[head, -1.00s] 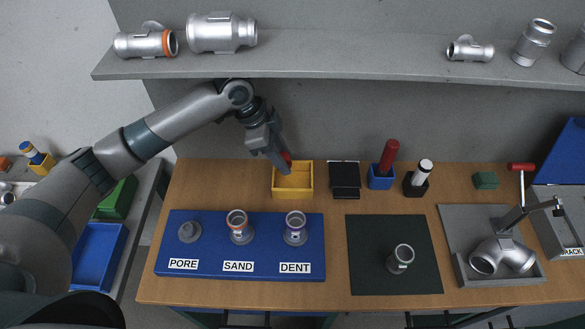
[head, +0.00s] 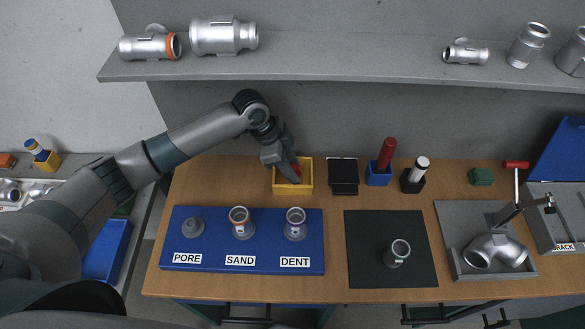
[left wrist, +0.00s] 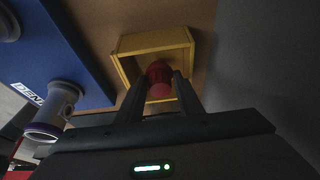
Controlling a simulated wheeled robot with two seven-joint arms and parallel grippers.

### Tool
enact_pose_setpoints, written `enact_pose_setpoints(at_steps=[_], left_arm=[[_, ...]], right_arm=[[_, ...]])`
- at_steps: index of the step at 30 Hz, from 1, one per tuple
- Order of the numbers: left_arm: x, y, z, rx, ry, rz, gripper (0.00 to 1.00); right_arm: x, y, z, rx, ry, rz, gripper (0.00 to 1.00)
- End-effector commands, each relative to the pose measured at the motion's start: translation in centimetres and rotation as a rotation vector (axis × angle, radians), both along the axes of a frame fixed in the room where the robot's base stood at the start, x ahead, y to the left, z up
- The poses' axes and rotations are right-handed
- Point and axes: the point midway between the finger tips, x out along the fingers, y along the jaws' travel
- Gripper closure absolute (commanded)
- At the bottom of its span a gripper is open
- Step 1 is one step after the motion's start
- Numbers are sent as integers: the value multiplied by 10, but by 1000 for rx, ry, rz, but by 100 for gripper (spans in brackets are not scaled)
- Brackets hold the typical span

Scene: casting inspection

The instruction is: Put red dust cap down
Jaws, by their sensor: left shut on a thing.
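The red dust cap (left wrist: 159,82) is between the fingertips of my left gripper (left wrist: 158,88) in the left wrist view. My left gripper is shut on it. The cap is at the opening of the yellow box (left wrist: 182,40); I cannot tell whether it touches the box's floor. In the head view my left gripper (head: 291,178) reaches down over the yellow box (head: 291,190), and a little red of the cap shows beside the fingers. My right gripper is not in view.
A black box (head: 344,178), a blue holder with a red handle (head: 380,176) and a black holder (head: 413,181) stand right of the yellow box. The blue board (head: 215,262) with PORE, SAND and DENT labels lies in front. A shelf (head: 330,62) overhangs behind.

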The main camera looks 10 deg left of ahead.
Motion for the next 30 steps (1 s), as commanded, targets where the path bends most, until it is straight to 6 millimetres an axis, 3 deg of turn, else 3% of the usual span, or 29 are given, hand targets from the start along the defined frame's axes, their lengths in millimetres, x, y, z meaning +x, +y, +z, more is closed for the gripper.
enact_pose_setpoints(at_steps=[4,15,16,17,30], left_arm=[[0,0,-11,0,1,0,92],[0,0,-15,0,0,-1,92],[0,0,-15,0,0,-1,64],[0,0,-15,0,0,-1,59],[0,1,-10,0,-1,-1,59]], right_arm=[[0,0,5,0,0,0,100],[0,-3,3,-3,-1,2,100],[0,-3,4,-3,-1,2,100],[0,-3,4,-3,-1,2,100],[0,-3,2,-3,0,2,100]])
